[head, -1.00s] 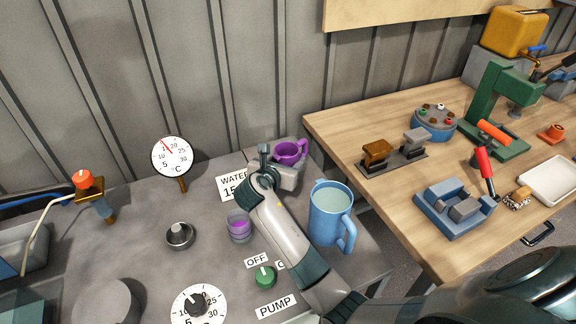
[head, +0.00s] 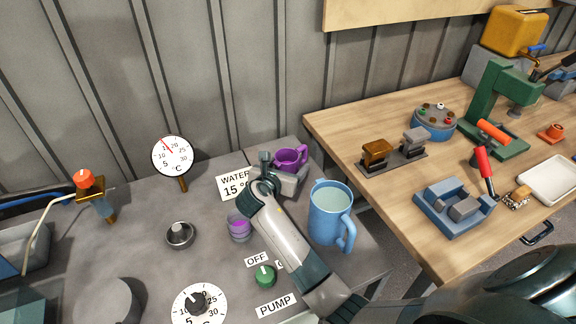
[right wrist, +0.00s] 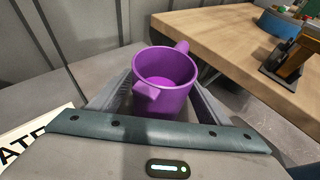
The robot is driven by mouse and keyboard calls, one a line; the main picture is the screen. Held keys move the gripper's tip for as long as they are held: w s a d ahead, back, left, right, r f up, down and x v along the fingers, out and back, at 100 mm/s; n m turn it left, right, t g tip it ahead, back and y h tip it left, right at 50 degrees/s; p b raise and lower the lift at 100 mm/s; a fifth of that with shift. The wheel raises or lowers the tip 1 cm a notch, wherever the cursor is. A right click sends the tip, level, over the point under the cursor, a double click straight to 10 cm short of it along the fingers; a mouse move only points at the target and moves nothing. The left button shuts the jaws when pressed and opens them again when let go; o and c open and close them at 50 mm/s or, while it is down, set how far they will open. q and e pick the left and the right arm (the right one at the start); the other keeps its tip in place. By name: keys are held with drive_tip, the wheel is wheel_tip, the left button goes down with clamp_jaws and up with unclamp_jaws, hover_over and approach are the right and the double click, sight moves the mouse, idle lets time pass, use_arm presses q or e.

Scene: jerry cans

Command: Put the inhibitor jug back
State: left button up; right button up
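The purple inhibitor jug (head: 291,158) is at the back right of the grey bench, and in the right wrist view the jug (right wrist: 166,82) is seen from above, open at the top and looking empty. My right gripper (head: 287,179) has its fingers on either side of the jug, and they appear closed on it. Whether the jug's base touches anything is hidden. A small clear vessel with purple contents (head: 239,226) stands on the bench left of my right arm. My left gripper is not in view.
A blue pitcher (head: 328,212) of pale liquid stands right of my right arm. A water label (head: 235,184), a green pump knob (head: 265,276) and a dial (head: 196,303) are on the bench. The wooden table (head: 345,125) at right holds tools.

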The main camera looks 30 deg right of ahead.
drive_tip(key=shift+s+a+r, duration=0.3)
drive_tip(key=shift+a, duration=0.15)
drive_tip(key=v, duration=0.9)
drive_tip(key=shift+s+a+r+b, duration=0.15)
drive_tip(key=shift+r+b, duration=0.05)
drive_tip(key=shift+b, duration=0.15)
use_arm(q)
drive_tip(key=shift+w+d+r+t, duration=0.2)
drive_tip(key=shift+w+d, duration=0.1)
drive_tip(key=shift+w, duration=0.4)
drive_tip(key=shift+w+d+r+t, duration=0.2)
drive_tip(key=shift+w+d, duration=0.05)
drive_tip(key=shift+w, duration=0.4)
use_arm(e)
drive_tip(key=shift+s+a+r, duration=0.25)
drive_tip(key=shift+s+a, duration=0.2)
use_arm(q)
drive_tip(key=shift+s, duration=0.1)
